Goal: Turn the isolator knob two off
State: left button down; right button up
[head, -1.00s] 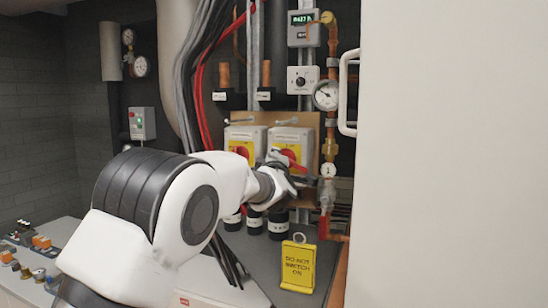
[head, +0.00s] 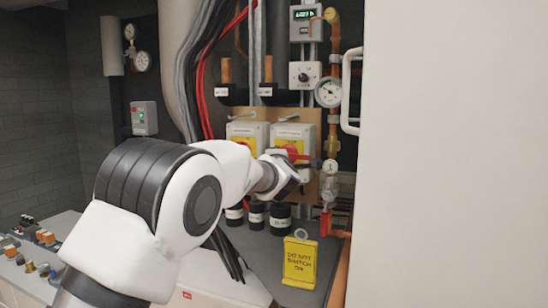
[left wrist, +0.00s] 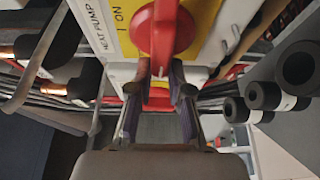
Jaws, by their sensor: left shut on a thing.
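The right-hand isolator (head: 294,133) is a grey box with a yellow plate and a red knob (head: 292,151). My left gripper (head: 284,168) is at this knob and partly covers it. In the left wrist view the red knob (left wrist: 155,32) sits on its yellow plate beside lettering reading "HEAT PUMP" and "1 ON". There the fingers of my left gripper (left wrist: 155,85) are shut on the knob's red handle, one on each side. My right gripper is out of view.
A yellow "DO NOT SWITCH ON" tag (head: 299,262) stands on the grey surface below. Copper pipework with a gauge (head: 328,92) runs to the right. A large white panel (head: 450,150) fills the right side.

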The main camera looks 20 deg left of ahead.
pick_arm(q)
jog(key=shift+r, duration=0.15)
jog(key=c, duration=1.1)
grip_release()
jog(key=shift+w+d, duration=0.15)
jog(key=shift+w+f, duration=0.1)
jog(key=shift+f, duration=0.1)
